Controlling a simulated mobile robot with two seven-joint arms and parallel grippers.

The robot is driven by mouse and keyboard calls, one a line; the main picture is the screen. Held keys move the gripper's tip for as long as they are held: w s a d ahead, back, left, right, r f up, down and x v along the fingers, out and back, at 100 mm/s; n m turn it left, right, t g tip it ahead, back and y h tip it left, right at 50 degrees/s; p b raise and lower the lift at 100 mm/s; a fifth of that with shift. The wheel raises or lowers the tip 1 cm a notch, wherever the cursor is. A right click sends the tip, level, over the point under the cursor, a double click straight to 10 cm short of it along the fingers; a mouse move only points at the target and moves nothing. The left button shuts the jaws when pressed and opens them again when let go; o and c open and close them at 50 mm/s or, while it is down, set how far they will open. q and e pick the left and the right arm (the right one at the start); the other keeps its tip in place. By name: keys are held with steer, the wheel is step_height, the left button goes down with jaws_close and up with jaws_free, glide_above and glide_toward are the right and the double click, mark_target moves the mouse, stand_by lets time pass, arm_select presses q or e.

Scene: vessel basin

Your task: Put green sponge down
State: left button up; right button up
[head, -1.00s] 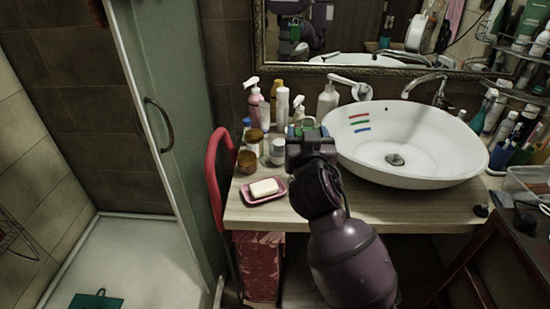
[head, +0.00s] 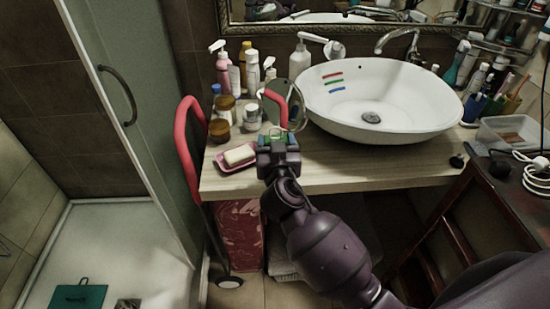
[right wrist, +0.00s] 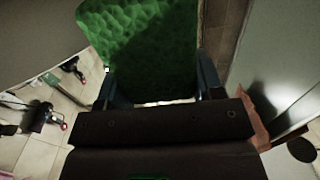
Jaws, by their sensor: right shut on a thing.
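My right gripper (head: 278,143) is over the front part of the wooden counter, between the soap dish and the basin. It is shut on the green sponge (right wrist: 140,45), which fills the top middle of the right wrist view between the two fingers. In the head view only small green bits show at the gripper's tip, so most of the sponge is hidden there. I cannot tell whether the sponge touches the counter (head: 345,178). My left gripper is not in view.
A pink dish (head: 222,163) with a soap bar (head: 239,155) lies just left of the gripper. A round mirror (head: 293,100), jars and bottles stand behind it. The white basin (head: 400,125) is to the right. The counter's front strip below the basin is clear.

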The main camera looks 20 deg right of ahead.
steer(key=shift+f, duration=0.55)
step_height(320, 180, down, 3)
steer(key=shift+f+b, duration=0.2)
steer(key=shift+b, duration=0.25)
steer(key=shift+f, duration=0.15)
steer(key=shift+f, duration=0.25)
steer(key=o, duration=0.9)
steer(key=shift+r, duration=0.15)
steer(key=shift+c, duration=0.2)
steer(key=shift+o, duration=0.2)
steer(key=shift+r, duration=0.1)
